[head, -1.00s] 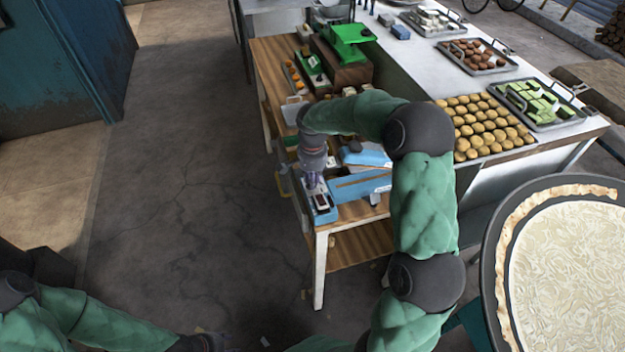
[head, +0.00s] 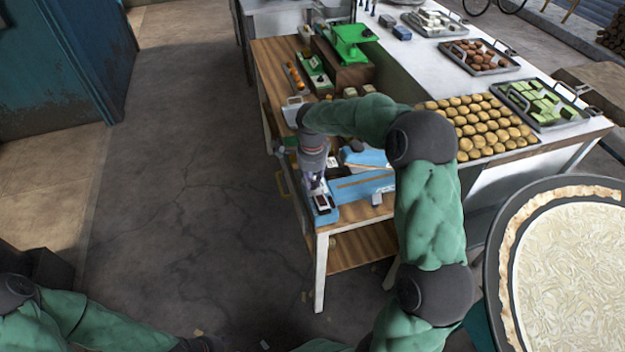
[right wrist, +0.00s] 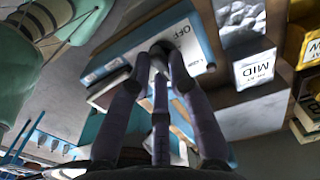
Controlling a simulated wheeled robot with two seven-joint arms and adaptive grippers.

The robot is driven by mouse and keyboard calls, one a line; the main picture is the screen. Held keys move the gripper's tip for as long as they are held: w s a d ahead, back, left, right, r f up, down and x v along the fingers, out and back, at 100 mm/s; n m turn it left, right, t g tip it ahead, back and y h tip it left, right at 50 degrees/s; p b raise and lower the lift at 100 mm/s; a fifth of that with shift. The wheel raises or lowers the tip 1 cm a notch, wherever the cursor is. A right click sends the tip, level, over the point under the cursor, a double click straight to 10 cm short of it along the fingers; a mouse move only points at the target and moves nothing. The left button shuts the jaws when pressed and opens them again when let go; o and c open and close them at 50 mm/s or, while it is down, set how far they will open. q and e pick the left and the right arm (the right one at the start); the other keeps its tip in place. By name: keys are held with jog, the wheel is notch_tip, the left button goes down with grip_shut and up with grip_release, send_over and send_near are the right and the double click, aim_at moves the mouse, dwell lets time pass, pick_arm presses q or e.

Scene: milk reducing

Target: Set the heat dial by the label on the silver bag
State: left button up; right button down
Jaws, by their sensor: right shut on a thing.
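In the right wrist view, my right gripper (right wrist: 160,60) is shut on a small dark dial (right wrist: 158,47) on a pale panel (right wrist: 185,40). OFF and part of another word show beside the dial; its pointer is hidden by the fingers. A silver, crinkled bag (right wrist: 240,13) lies to the right of the panel, with a white label (right wrist: 254,68) reading MID by it. In the head view, my right gripper (head: 317,186) reaches down to the blue appliance (head: 326,216) at the table's near corner. My left arm's end (head: 205,344) is at the bottom edge, its fingers unclear.
A yellow labelled package (right wrist: 306,45) is right of the silver bag. The wooden table (head: 275,62) also carries a green scale (head: 352,36) and blue boxes. A counter with trays and rolls stands to the right. The floor left of the table is clear.

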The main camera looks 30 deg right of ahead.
aim_at(312, 182)
dwell(0.3)
jog(key=c, duration=1.1)
grip_release()
jog(key=shift+c, duration=0.2)
jog(key=shift+r, duration=0.1)
notch_tip(312, 182, up, 12)
